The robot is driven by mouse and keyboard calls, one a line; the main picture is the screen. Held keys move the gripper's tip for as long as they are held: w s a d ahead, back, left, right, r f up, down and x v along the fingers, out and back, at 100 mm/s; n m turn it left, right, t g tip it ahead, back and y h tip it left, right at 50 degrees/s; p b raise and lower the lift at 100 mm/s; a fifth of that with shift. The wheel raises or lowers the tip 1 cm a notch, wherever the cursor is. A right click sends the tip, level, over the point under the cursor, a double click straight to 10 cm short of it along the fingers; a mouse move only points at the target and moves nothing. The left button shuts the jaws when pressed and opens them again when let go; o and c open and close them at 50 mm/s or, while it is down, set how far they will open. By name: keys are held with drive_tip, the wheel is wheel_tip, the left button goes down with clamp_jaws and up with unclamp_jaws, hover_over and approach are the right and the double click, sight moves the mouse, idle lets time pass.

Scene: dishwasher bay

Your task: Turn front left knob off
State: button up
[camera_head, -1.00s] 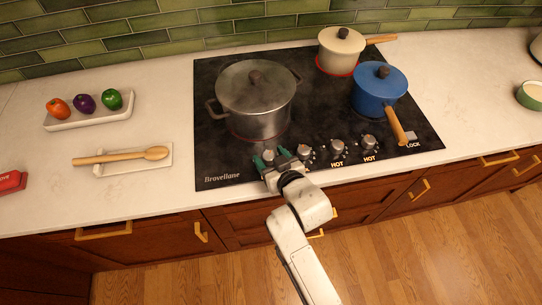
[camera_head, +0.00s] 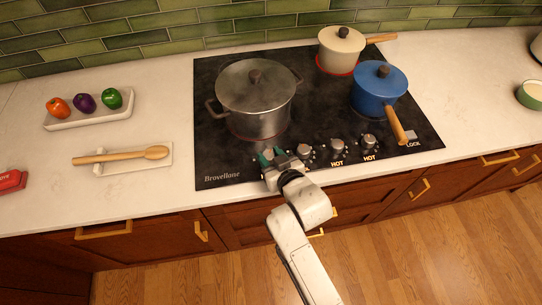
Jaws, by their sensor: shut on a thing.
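The black cooktop (camera_head: 225,160) carries a row of several silver knobs along its front edge. My gripper (camera_head: 272,155), with teal fingertips, is at the left end of this row and is shut on the leftmost knob, which is mostly hidden between the fingers. A second knob (camera_head: 304,151) is just right of the gripper. Two more knobs, the third (camera_head: 337,146) and the fourth (camera_head: 369,141), have lit "HOT" labels below them. A large steel pot (camera_head: 255,100) stands on the left burner, with a faint red ring at its base.
A blue saucepan (camera_head: 378,92) stands at the right, its wooden handle pointing toward the front edge. A cream saucepan (camera_head: 341,50) stands on a red-lit ring at the back. A wooden spoon (camera_head: 120,156) on a rest lies left of the cooktop.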

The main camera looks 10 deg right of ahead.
drive_tip(key=shift+n+g+y, duration=0.3)
drive_tip(key=shift+n+y, duration=0.3)
drive_tip(key=shift+y+b, duration=0.3)
drive_tip(key=shift+b, duration=0.1)
drive_tip(key=shift+w+d+f+n+g+y+b, duration=0.15)
drive_tip(key=shift+n+g+y+b, duration=0.25)
drive_tip(key=shift+n+y+b, duration=0.45)
drive_tip(key=n+g+y+b, duration=0.1)
drive_tip(key=n+b, duration=0.1)
drive_tip(key=b, duration=0.1)
drive_tip(key=shift+d+f+y, duration=0.1)
drive_tip(key=shift+d+y, duration=0.05)
drive_tip(key=shift+y, duration=0.2)
drive_tip(key=shift+n+g+y+b, duration=0.3)
drive_tip(key=shift+n+g+b, duration=0.25)
drive_tip(key=shift+b, duration=0.25)
drive_tip(key=o, duration=1.1)
drive_tip(key=shift+r, duration=0.2)
drive_tip(key=shift+c, duration=0.2)
